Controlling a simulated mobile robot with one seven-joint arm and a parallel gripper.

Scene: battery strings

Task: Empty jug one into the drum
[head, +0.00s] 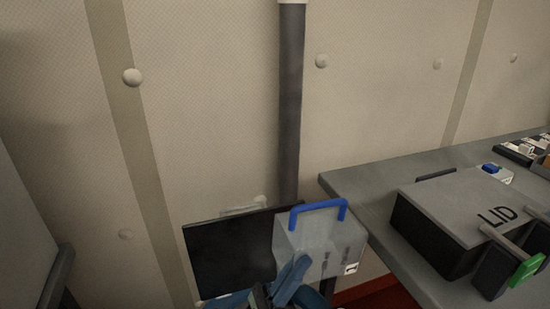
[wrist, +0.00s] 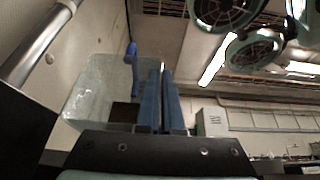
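A pale grey jug (head: 318,243) with a blue handle on top and a small label stands at the lower middle of the head view, left of the bench. Its base is hidden, and I cannot read its number. In the wrist view the translucent jug (wrist: 88,85) and its blue handle (wrist: 132,68) are left of my fingers. My gripper (head: 290,280) is in front of the jug's lower left, below the handle. Its blue fingers (wrist: 162,95) lie side by side, nearly touching, with nothing visible between them. I cannot identify the drum in either view.
A dark panel (head: 232,252) is left of the jug. The grey bench (head: 365,190) at right carries a black box with a grey top marked LID (head: 460,215), a green tag (head: 525,270) and small parts. A grey pipe (head: 291,100) runs up the wall behind.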

